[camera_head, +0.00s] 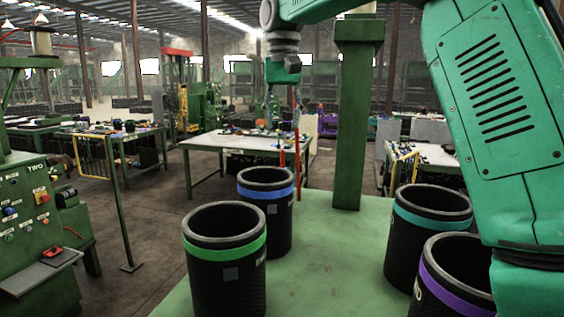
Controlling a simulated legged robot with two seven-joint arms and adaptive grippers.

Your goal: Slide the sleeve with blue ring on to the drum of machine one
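The sleeve with the blue ring (278,235) stands upright on the green table, left of the green post and partly hidden by the green-ringed sleeve. It is a black, open-topped cylinder with a blue band below its grey rim. My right arm reaches in from the right and bends down at the top. My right gripper (283,115) hangs above and slightly right of the blue-ringed sleeve, apart from it. Its thin fingers look spread with nothing between them. My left gripper is out of view. I see no machine marked one and no drum.
A green-ringed sleeve (226,275) stands in front on the left. A teal-ringed sleeve (428,245) and a purple-ringed sleeve (458,290) stand right. A green post (358,120) rises at the table's (330,260) back. A machine marked TWO (35,220) stands left.

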